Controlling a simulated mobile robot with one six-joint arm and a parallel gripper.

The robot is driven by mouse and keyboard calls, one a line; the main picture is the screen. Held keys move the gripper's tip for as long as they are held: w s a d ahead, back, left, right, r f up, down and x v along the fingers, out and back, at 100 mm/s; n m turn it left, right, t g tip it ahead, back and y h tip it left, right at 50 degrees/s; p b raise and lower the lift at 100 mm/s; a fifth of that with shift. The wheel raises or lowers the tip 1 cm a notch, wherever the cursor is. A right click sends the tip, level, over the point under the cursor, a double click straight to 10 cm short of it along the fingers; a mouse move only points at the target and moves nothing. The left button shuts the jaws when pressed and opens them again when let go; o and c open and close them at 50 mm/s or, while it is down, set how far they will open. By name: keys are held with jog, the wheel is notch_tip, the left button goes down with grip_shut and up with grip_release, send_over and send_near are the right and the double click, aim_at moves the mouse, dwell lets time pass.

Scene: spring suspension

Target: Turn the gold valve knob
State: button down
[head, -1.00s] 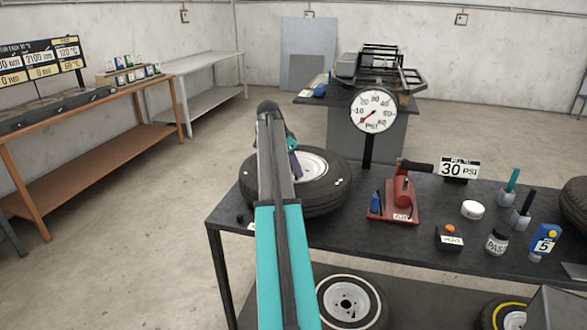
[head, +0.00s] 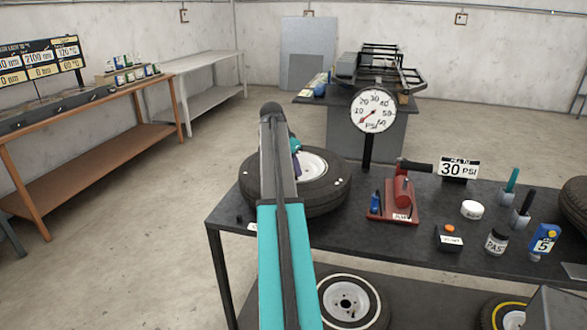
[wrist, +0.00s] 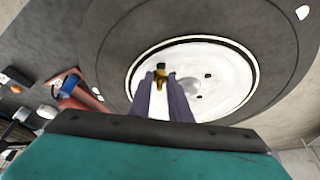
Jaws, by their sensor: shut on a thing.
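The gold valve knob (wrist: 160,76) shows in the wrist view at the fingertips, against the white wheel rim (wrist: 215,72). My gripper (wrist: 161,84) has its two purple fingers on either side of the knob and is shut on it. The tire (head: 325,197) with the white rim lies flat on the dark table in the head view. There my arm covers its left part, and the knob is hidden.
A red pump (head: 401,197) stands right of the tire, with a round pressure gauge (head: 374,110) behind it, needle low. A "30 PSI" sign (head: 459,169), a small box with an orange button (head: 449,238), jars and a blue tag stand further right on the table (head: 340,240).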

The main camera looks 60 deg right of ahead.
jog(key=n+t, duration=0.1)
jog(key=n, duration=0.1)
jog(key=s+n+t+p, duration=0.1)
jog(key=n, duration=0.2)
jog(key=shift+a+n, duration=0.1)
jog(key=shift+n, duration=0.2)
jog(key=n+t, duration=0.1)
jog(key=n, duration=0.1)
jog(key=n+t+p, duration=0.1)
jog(key=n, duration=0.2)
jog(key=shift+s+d+y, duration=0.1)
jog(key=shift+d+y, duration=0.1)
jog(key=shift+y, duration=0.2)
jog(key=shift+f+n, duration=0.1)
jog(key=shift+n, duration=0.3)
jog(key=c, duration=1.6)
grip_release()
jog(key=shift+c, duration=0.2)
jog(key=shift+r, duration=0.2)
jog(key=shift+s+a+r, duration=0.1)
jog(key=shift+a+r, duration=0.1)
jog(key=shift+r, duration=0.3)
jog(key=b+v, duration=0.2)
jog(key=v, duration=1)
jog(key=shift+s+r, duration=0.2)
